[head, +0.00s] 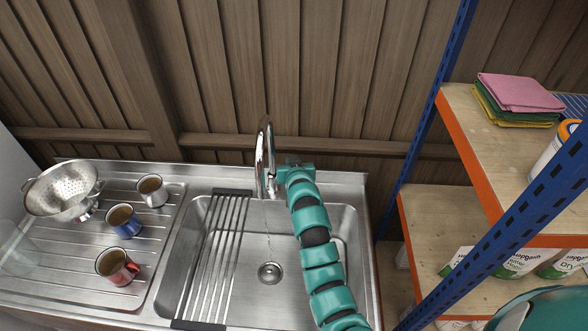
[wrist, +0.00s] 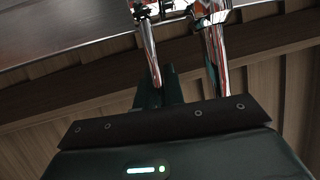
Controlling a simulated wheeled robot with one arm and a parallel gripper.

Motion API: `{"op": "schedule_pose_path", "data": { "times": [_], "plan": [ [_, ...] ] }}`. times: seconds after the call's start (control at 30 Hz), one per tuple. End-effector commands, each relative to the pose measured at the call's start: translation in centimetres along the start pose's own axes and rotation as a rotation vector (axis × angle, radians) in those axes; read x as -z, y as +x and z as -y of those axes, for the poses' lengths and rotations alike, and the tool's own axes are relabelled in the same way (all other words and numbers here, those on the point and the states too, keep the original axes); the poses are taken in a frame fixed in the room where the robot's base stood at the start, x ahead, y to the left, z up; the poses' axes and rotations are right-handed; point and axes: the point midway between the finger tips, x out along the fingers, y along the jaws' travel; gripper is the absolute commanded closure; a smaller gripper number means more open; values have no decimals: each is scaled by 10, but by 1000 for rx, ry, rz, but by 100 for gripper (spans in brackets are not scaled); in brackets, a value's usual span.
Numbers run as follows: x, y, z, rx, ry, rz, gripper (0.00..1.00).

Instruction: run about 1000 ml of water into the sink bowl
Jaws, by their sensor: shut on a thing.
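The chrome tap (head: 264,150) stands at the back of the steel sink bowl (head: 340,245). It also shows in the wrist view (wrist: 215,50), upside down. My teal gripper (head: 284,170) is just right of the tap's base. In the wrist view my gripper (wrist: 160,88) is shut on the thin chrome tap lever (wrist: 148,50); its fingertips are partly hidden. A faint thin streak, which looks like water, runs below the spout toward the drain (head: 270,272). No standing water is clear in the bowl. My arm covers part of the bowl's right side.
A slatted rack (head: 212,260) lies across the bowl's left side. On the drainer stand a colander (head: 62,190), a white mug (head: 152,192), a blue mug (head: 123,222) and a red mug (head: 116,267). A blue-posted shelf (head: 440,215) with cloths (head: 520,92) stands right.

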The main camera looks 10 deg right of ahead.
Motion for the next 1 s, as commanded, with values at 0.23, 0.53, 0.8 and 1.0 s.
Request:
{"op": "schedule_pose_path", "data": {
  "times": [0.23, 0.53, 0.8, 1.0],
  "plan": [
    [1, 7, -2, 2, 18, 78, 100],
    [1, 8, -2, 3, 22, 104, 100],
    [1, 8, -2, 2, 22, 103, 84],
    [2, 8, -2, 3, 22, 102, 68]
  ]
}}
